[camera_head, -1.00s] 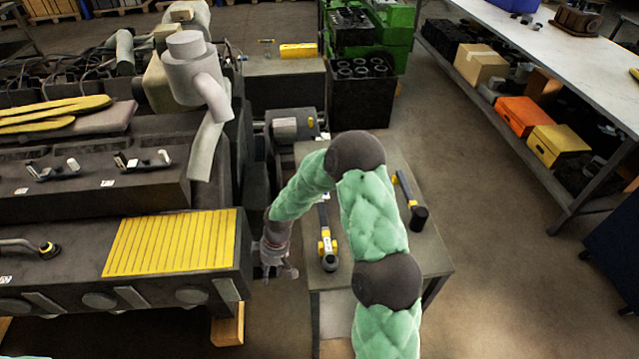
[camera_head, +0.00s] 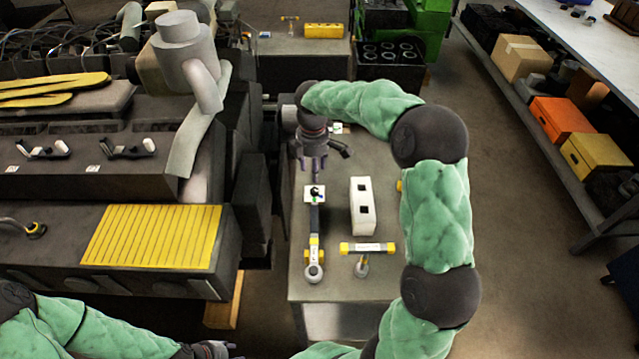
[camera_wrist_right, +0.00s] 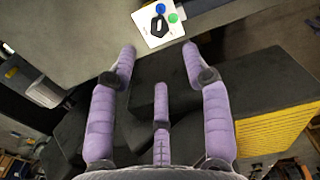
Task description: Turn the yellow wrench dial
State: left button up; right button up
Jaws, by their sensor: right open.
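A dark wrench (camera_head: 314,222) with a yellow collar (camera_head: 314,254) and a round end lies lengthwise on the small grey table (camera_head: 385,287). A white plate with a black knob (camera_head: 315,194) is at the wrench's far end. In the right wrist view, a similar white plate (camera_wrist_right: 151,33) shows a black knob and blue and green dots. My right gripper (camera_head: 315,164) is open and empty, just beyond the white plate and apart from the wrench. In the wrist view its fingers (camera_wrist_right: 160,75) are spread. My left gripper (camera_head: 217,349) is at the bottom edge, its jaws unclear.
A white block with two square holes (camera_head: 362,205) and a yellow-ended T-handle tool (camera_head: 367,248) lie right of the wrench. The engine with a yellow ribbed panel (camera_head: 153,237) stands at left. A shelved workbench (camera_head: 557,85) is at right, across open floor.

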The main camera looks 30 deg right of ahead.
aim_at(315, 190)
notch_tip(315, 190, down, 9)
jog(key=shift+d+f+b, duration=0.1)
jog(key=shift+f+b, duration=0.05)
jog(key=shift+b, duration=0.8)
